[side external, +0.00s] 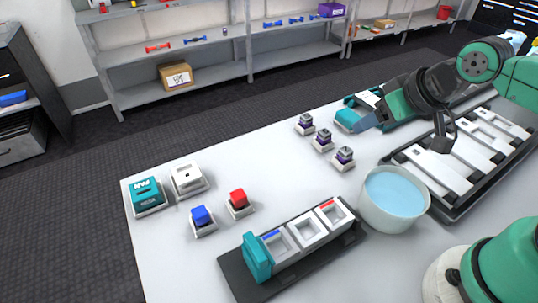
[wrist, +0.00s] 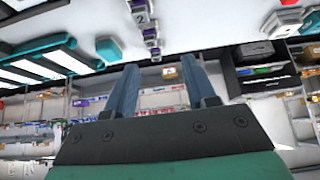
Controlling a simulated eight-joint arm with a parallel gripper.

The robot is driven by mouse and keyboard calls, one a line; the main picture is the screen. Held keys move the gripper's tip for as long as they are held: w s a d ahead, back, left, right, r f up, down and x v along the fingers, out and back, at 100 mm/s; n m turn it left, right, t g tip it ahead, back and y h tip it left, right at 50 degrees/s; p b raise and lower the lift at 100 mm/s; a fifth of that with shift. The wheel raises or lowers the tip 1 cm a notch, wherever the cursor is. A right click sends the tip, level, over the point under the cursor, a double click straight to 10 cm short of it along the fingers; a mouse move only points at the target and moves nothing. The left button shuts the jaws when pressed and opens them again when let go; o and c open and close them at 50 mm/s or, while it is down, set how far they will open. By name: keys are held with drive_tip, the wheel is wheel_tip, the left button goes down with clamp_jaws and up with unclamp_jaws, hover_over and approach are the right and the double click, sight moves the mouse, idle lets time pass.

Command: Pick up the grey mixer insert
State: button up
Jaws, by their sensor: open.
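Three small grey-and-purple pieces stand on white bases in a slanting row at the table's middle: a far one (side external: 305,122), a middle one (side external: 322,137) and a near one (side external: 344,156). I cannot tell for certain which piece is the grey mixer insert. The row also shows at the top of the wrist view, where the largest piece (wrist: 141,14) bears a "2". My gripper (side external: 366,121) is above the table to the right of the row. In the wrist view its two blue-grey fingers (wrist: 160,72) are apart, with nothing held between them.
A dark tray holds a teal-ended block with square openings (side external: 302,232). A bowl of blue liquid (side external: 394,194) stands beside it. Teal (side external: 146,193), white (side external: 188,178), blue (side external: 201,216) and red (side external: 238,199) pieces sit left. A slatted rack (side external: 440,165) lies right.

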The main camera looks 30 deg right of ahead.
drive_tip(key=shift+o, duration=0.2)
drive_tip(key=shift+o, duration=1.2)
drive_tip(key=g, duration=0.7)
hover_over(326, 132)
wheel_tip(326, 132, down, 6)
drive_tip(key=shift+s+r, duration=0.15)
drive_tip(key=shift+r, duration=0.1)
drive_tip(key=shift+f, duration=3.1)
